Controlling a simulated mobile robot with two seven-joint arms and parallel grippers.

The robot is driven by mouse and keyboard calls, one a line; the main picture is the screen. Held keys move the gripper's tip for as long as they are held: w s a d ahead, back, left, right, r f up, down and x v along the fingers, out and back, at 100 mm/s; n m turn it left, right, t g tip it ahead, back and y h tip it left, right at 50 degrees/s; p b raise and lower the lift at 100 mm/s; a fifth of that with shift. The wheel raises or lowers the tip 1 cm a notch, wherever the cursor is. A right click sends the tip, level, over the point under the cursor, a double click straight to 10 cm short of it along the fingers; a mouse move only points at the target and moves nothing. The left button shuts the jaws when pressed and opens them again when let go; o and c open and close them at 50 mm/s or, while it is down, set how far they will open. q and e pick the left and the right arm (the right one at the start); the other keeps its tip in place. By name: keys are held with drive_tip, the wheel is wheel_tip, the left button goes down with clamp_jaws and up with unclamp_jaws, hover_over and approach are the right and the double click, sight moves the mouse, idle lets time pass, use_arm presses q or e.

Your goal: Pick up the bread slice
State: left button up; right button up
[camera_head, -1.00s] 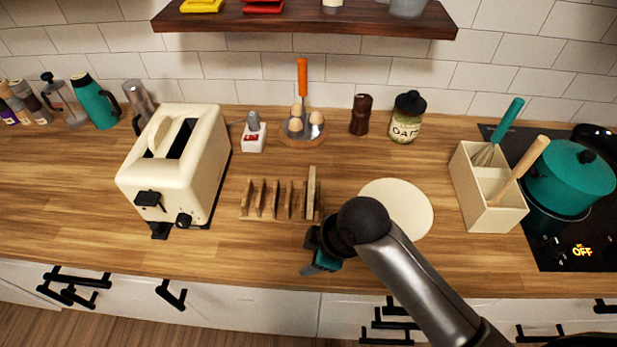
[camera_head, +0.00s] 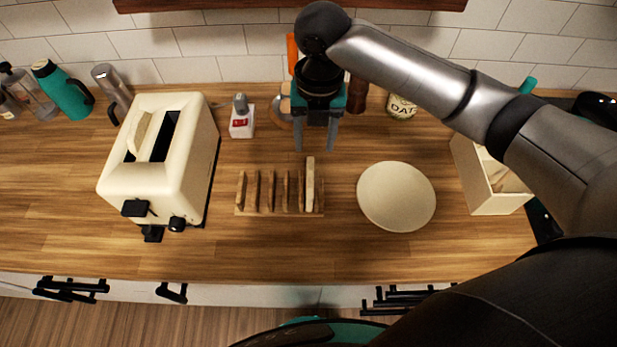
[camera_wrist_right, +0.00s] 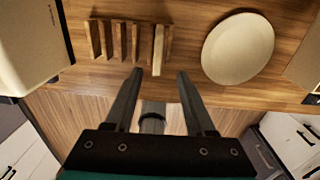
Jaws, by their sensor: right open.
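A pale bread slice (camera_head: 310,185) stands upright at the right end of the wooden toast rack (camera_head: 250,212). In the right wrist view the slice (camera_wrist_right: 158,50) shows above and between my fingertips, at the right part of the rack (camera_wrist_right: 95,38). My right gripper (camera_head: 314,148) is open and empty, its fingers pointing down. In the head view it appears just above the slice, apart from it. In the right wrist view the two fingers (camera_wrist_right: 160,72) are spread. My left gripper is not in view.
A cream toaster (camera_head: 185,150) stands left of the rack, with a pale slice-like piece (camera_head: 140,135) in its left slot. A round cream plate (camera_head: 396,196) lies to the right. The counter's front strip is clear.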

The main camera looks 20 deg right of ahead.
sight(310, 179)
drive_tip(key=f, duration=1.3)
drive_tip(key=shift+a+f, duration=0.25)
drive_tip(key=shift+a, duration=0.1)
drive_tip(key=shift+c, duration=0.3)
clamp_jaws()
